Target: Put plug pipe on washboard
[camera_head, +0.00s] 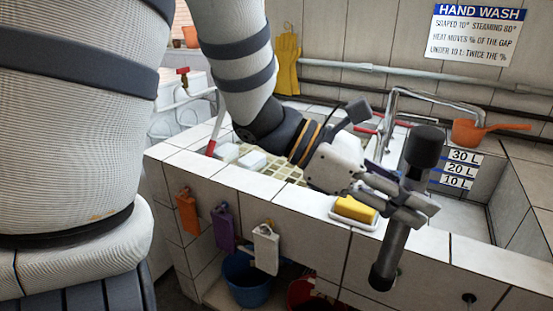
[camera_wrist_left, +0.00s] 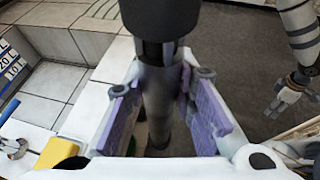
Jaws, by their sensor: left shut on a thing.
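The plug pipe (camera_head: 396,245) is a dark grey cylinder with black ends. My left gripper (camera_head: 408,203) is shut around its middle and holds it roughly upright, slightly tilted, in front of the sink wall in the head view. In the left wrist view the pipe (camera_wrist_left: 158,95) stands between the purple pads of my left gripper (camera_wrist_left: 164,108). A pale gridded surface (camera_head: 289,174) lies behind my left arm; I cannot tell whether it is the washboard. My right gripper (camera_wrist_left: 287,98) shows small at the right of the left wrist view, away from the pipe; its opening is unclear.
A yellow sponge (camera_head: 355,209) sits in a white dish on the tiled ledge, close beside the pipe. A faucet (camera_head: 388,112) and an orange dipper (camera_head: 470,133) are behind. Coloured tags (camera_head: 266,248) hang on the front wall above a blue bucket (camera_head: 246,283).

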